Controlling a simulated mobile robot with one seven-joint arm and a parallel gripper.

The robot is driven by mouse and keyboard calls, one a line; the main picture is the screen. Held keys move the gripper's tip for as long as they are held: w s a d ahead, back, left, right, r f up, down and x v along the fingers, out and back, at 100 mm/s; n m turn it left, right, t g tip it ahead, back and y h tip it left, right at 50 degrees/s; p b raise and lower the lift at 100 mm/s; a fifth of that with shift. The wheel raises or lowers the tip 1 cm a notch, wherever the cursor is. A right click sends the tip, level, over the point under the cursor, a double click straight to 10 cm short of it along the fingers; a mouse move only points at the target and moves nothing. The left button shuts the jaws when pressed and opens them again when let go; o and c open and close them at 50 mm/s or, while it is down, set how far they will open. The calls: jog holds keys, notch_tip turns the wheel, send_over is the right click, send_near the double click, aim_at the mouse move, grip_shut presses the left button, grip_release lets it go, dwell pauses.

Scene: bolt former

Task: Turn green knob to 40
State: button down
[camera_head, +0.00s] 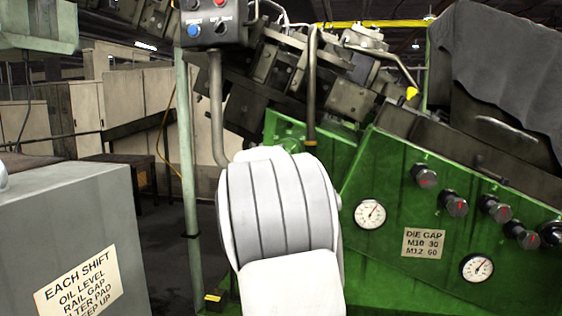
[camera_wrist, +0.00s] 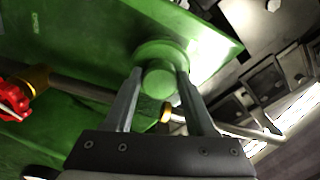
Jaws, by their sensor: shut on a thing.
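The green knob (camera_wrist: 160,80) is a round green cylinder on a wider round green base, standing out from a green panel in the wrist view. My gripper (camera_wrist: 160,76) has one finger on each side of it and is shut on it. I see no scale or number on the knob, so its setting cannot be read here. In the head view my white arm covers the gripper and most of that area. Two white dial gauges, one upper (camera_head: 370,214) and one lower (camera_head: 477,268), sit on the green machine front; their figures are too small to read.
Several black knobs with red marks (camera_head: 455,205) line the machine's sloping front. A sign (camera_head: 423,243) reads "DIE GAP M10 30 M12 60". A grey cabinet (camera_head: 60,215) stands at left. A button box (camera_head: 213,22) hangs above. The wrist view shows a red valve handle (camera_wrist: 14,100) and pipe.

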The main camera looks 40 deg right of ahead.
dwell(0.4)
jog(key=shift+c, duration=1.2)
grip_release()
jog(key=v, duration=1.7)
jog(key=shift+a, duration=0.25)
jog(key=shift+s, duration=0.1)
